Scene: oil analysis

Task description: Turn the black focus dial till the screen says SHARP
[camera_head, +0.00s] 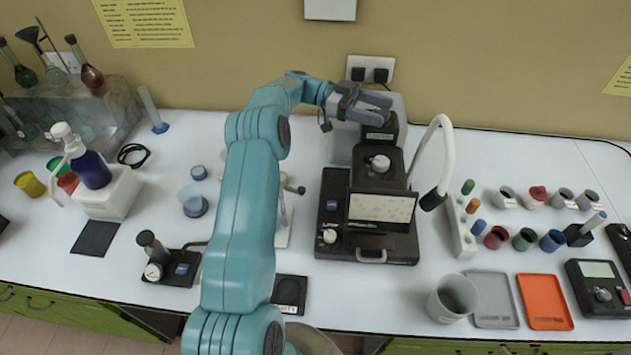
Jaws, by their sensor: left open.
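A black instrument (335,195) stands on the white bench in the middle, with a pale tilted screen (382,208) on its front. The screen shows faint small marks; I cannot read any word on it. A pale-topped knob (328,236) sits at its lower left, and another pale round knob (380,163) sits above the screen. I cannot make out which part is the black focus dial; it may be hidden. My left gripper (378,107) is open at the upper back of the instrument, its fingers pointing right. My right gripper is out of view.
A white curved lamp (442,150) stands close right of the instrument. A rack with coloured caps (460,225), cups, a grey tray (492,300) and an orange tray (545,302) lie further right. The wall is close behind.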

